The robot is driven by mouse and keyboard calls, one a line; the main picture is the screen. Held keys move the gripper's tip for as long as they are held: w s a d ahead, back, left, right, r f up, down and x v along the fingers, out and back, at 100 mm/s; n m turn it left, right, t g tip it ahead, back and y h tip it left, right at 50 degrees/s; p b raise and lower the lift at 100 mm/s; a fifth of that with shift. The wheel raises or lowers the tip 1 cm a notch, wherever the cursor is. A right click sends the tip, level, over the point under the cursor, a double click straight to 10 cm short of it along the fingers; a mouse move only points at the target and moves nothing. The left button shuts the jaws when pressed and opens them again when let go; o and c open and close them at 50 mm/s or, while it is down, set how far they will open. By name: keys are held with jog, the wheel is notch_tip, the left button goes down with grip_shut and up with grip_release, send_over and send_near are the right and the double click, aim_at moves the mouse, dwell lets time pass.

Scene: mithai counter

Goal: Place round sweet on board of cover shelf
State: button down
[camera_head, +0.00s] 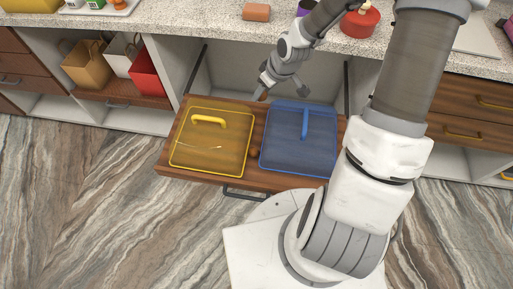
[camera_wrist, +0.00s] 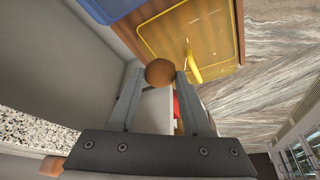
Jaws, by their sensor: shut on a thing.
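A brown round sweet (camera_wrist: 160,72) sits between my fingertips in the wrist view. My gripper (camera_wrist: 159,84) is shut on it. In the head view my gripper (camera_head: 264,91) points down over the back edge of the pulled-out wooden board (camera_head: 257,122) of the cover shelf; the sweet is hard to make out there. A yellow see-through cover (camera_head: 212,140) with a handle lies on the board's left, and a blue cover (camera_head: 300,140) on its right. The yellow cover also shows in the wrist view (camera_wrist: 215,40). A small brownish spot shows between the covers, too small to identify.
The speckled counter (camera_head: 210,22) runs behind the shelf, with an orange-brown block (camera_head: 256,12) and a red pot (camera_head: 360,21) on it. Bags, including a red one (camera_head: 145,75), stand on a shelf at left. A narrow bare strip of board lies between the covers.

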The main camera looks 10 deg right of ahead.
notch_tip(320, 180, down, 17)
jog(key=w+a+n+g+y+b, duration=0.1)
jog(key=w+n+g+y+b, duration=0.1)
jog(key=n+b, duration=0.6)
jog(key=m+b, duration=0.2)
jog(key=b, duration=0.5)
send_near(255, 134)
jog(key=shift+h, duration=0.3)
jog(key=x, duration=0.5)
jog(key=shift+a+f, duration=0.15)
jog(key=shift+a, duration=0.15)
